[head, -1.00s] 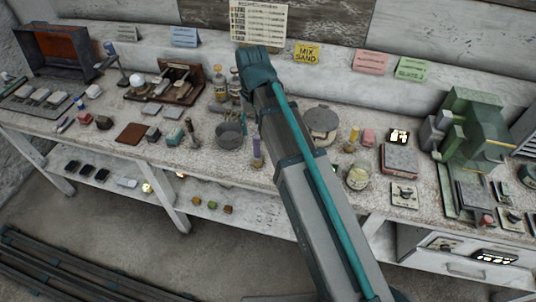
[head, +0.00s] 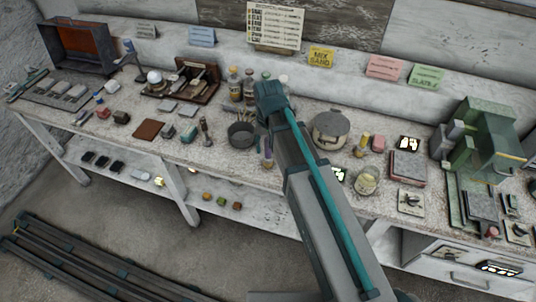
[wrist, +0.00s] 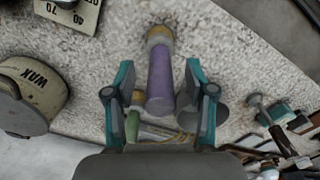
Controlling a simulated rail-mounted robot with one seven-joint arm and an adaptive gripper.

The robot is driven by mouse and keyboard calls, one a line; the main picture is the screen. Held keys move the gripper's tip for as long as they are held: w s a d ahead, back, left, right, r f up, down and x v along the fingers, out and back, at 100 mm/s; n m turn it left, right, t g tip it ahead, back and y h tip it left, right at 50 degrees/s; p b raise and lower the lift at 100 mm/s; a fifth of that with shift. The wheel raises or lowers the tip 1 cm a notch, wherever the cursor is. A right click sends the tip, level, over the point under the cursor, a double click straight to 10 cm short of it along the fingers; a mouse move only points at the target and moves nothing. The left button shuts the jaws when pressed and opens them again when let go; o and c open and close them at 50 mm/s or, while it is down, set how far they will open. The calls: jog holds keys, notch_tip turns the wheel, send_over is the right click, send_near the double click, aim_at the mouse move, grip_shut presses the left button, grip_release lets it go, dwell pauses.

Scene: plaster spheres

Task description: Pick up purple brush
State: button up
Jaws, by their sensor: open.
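The purple brush (wrist: 161,80) has a purple handle and a tan-yellow end. In the wrist view it is between the two fingers of my gripper (wrist: 160,100), with a gap on each side. My gripper is open and empty. In the head view the purple brush (head: 268,151) shows in part beside my arm, near the bench's front edge. My arm hides the gripper there.
A dark pot (head: 241,134) stands left of the brush, and a round lidded tin (head: 330,130) stands right of my arm. A green-handled tool (wrist: 146,131) lies close to the fingers. Bottles (head: 235,84) stand behind.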

jog(key=shift+f, duration=0.4)
grip_shut()
